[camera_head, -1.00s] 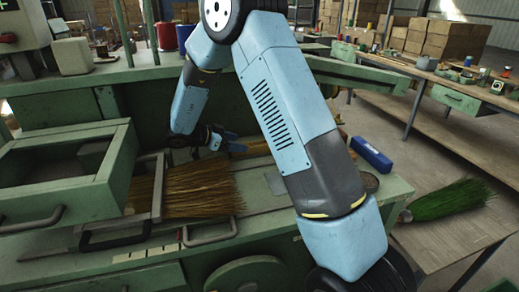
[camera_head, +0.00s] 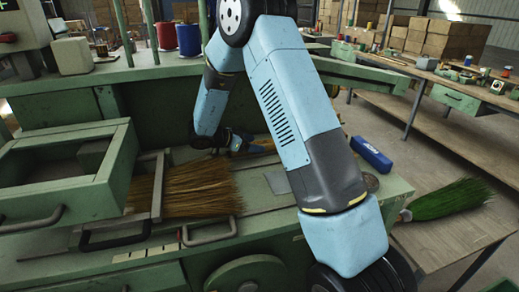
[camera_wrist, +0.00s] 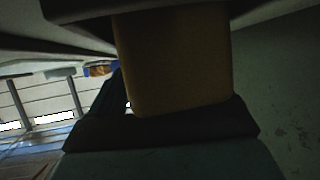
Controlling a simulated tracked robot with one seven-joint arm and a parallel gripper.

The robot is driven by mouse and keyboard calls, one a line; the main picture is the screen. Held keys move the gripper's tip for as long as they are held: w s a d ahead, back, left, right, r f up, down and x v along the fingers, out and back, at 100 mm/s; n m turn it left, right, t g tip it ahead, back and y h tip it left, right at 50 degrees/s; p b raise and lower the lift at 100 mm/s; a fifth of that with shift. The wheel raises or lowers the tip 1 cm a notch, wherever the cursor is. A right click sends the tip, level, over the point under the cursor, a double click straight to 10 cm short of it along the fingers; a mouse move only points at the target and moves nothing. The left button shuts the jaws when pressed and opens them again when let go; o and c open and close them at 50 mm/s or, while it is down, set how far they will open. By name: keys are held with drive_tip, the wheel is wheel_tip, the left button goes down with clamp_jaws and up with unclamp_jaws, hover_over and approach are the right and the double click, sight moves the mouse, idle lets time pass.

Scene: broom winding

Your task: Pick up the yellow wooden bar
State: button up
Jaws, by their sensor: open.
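The yellow wooden bar (camera_head: 264,146) lies on the green machine's bench, mostly hidden behind my arm in the head view. In the wrist view the bar (camera_wrist: 175,62) fills the middle, dark and close up. My gripper (camera_head: 238,144) is at the bar's left end in the head view. In the wrist view the bar's end sits between a dark jaw below and a dark shape above. The jaws are open around the bar. Whether either jaw touches it cannot be told.
A straw broom head (camera_head: 200,189) lies in a metal clamp left of the arm. A blue box (camera_head: 371,155) lies right of the arm. A green broom head (camera_head: 447,199) rests on the side table. Red (camera_head: 166,35) and blue (camera_head: 188,40) spools stand on the upper ledge.

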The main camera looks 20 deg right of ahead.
clamp_jaws()
idle(0.6)
